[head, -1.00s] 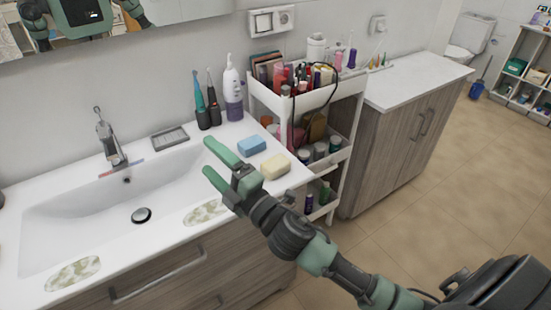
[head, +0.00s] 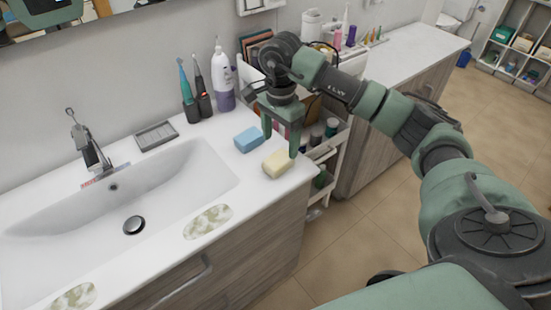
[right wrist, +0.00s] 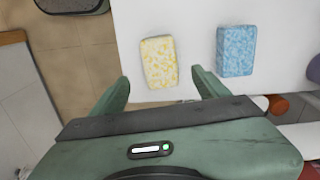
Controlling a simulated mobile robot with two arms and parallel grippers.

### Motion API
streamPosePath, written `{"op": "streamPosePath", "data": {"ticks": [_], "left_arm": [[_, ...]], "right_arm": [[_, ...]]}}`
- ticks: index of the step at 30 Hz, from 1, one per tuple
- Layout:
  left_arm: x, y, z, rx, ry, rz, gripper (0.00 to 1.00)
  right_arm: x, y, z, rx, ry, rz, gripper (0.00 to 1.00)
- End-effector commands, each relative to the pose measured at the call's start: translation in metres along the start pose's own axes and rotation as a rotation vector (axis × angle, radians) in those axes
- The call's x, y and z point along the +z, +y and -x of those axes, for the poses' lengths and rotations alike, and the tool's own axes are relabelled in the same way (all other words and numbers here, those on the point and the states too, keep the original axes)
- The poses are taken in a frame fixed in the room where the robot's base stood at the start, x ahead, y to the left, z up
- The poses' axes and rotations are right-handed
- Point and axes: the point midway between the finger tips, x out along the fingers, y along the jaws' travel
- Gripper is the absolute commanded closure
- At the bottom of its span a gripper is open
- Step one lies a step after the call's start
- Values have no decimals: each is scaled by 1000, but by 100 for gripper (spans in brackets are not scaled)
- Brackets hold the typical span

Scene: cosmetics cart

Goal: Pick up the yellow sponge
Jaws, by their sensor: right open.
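The yellow sponge (head: 277,164) lies on the white counter near its right front corner; it also shows in the right wrist view (right wrist: 159,62). My right gripper (head: 280,148) points down, open and empty, just behind the yellow sponge in the head view. In the right wrist view its fingers (right wrist: 160,88) are spread wider than the yellow sponge, which lies just beyond the tips. A blue sponge (head: 249,139) lies just left of my right gripper, apart from the yellow one; it also shows in the right wrist view (right wrist: 236,51). My left gripper is not in view.
A white cart (head: 340,143) with cosmetics stands right of the counter, partly behind my right arm. Electric toothbrushes (head: 190,100) and a white and purple bottle (head: 222,82) stand at the back. The sink basin (head: 70,228) is at left.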

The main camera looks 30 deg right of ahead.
Motion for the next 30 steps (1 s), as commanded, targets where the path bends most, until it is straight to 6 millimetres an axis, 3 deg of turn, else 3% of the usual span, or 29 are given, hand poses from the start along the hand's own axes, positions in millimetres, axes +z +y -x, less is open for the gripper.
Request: {"op": "streamPosePath", "data": {"ticks": [15,24,26,30], "left_arm": [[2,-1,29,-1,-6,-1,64],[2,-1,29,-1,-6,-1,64],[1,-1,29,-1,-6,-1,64],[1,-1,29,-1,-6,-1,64]], "right_arm": [[3,-1,-66,4,-4,1,25],[2,-2,-74,0,-3,1,25],[2,-2,-74,0,-3,1,36],[2,-2,-74,1,-3,1,75]]}}
